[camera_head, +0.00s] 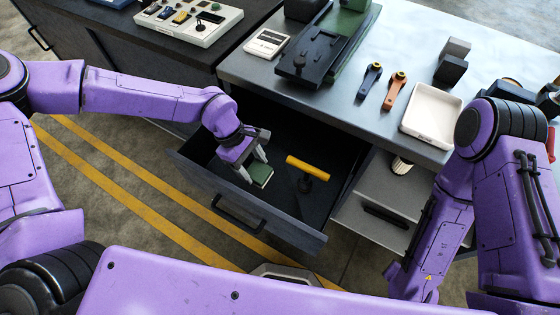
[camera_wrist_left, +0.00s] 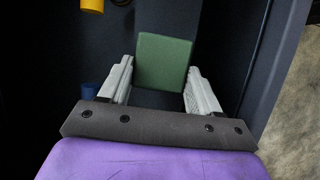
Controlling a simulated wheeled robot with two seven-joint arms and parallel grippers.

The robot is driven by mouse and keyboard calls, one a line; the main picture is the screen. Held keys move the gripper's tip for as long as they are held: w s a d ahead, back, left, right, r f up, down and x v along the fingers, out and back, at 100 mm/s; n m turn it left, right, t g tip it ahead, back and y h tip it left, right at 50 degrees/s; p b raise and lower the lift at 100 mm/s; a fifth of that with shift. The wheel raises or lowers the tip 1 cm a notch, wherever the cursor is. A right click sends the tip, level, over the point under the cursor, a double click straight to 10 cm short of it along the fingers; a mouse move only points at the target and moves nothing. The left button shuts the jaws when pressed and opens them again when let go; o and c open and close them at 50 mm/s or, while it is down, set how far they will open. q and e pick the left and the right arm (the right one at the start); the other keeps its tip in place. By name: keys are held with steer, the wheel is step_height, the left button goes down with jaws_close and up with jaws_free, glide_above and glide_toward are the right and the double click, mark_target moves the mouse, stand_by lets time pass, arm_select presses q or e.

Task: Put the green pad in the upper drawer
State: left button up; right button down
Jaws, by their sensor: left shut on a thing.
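The green pad (camera_head: 262,177) is between the fingers of my left gripper (camera_head: 257,171), inside the open dark drawer (camera_head: 200,158). In the left wrist view the pad (camera_wrist_left: 163,62) sits between the two grey fingertips, and the gripper (camera_wrist_left: 162,76) is shut on it. The drawer's dark walls surround it there. I cannot tell whether the pad touches the drawer floor. The drawer is pulled out below the grey worktop, its front panel and handle (camera_head: 239,216) facing me. My right arm hangs at the right, its gripper out of view.
A yellow-handled tool (camera_head: 307,168) lies in the drawer, right of the pad. The worktop (camera_head: 420,40) holds a dark green machine (camera_head: 325,50), a blue wrench-like tool (camera_head: 369,80), an orange one (camera_head: 395,91) and a white tray (camera_head: 430,115).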

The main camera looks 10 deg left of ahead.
arm_select(q)
step_height(320, 180, down, 10)
steer(key=shift+d+f+p, duration=0.1)
steer(key=shift+p, duration=0.25)
steer(key=shift+s, duration=0.1)
steer(key=shift+f, duration=0.15)
steer(key=o, duration=1.1)
steer(key=shift+r, duration=0.4)
steer(key=v, duration=1.1)
steer(key=shift+a+r+b, duration=0.25)
steer(key=shift+r+b, duration=0.05)
steer(key=shift+b, duration=0.1)
